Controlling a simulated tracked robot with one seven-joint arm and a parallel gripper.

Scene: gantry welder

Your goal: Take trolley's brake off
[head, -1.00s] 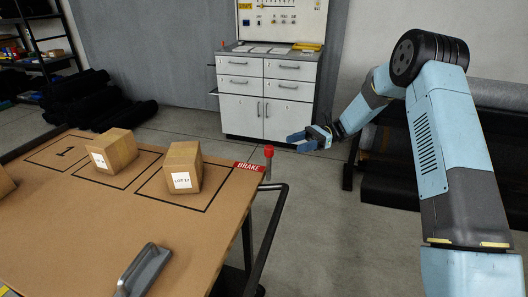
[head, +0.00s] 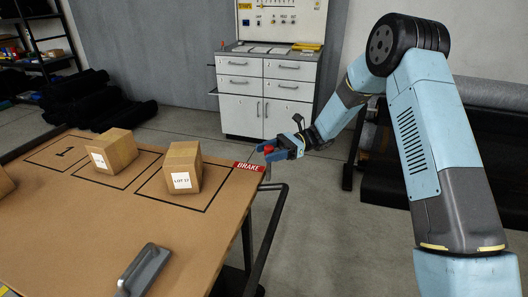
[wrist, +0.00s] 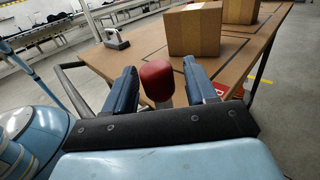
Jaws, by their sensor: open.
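The trolley (head: 110,225) has a brown wooden top and a dark tube handle at its right end. A red label reading BRAKE (head: 249,167) is at its far right corner. Beside the label is the brake lever, whose red knob shows in the wrist view (wrist: 156,79) on a grey stem. In the head view my gripper (head: 272,152) is at the knob and partly covers it. In the wrist view my gripper (wrist: 160,88) is open, with one blue finger on each side of the knob and gaps visible between.
Cardboard boxes (head: 183,168) stand in marked outlines on the trolley top. A grey handle (head: 143,270) is fixed near the front. A white drawer cabinet (head: 267,97) stands behind.

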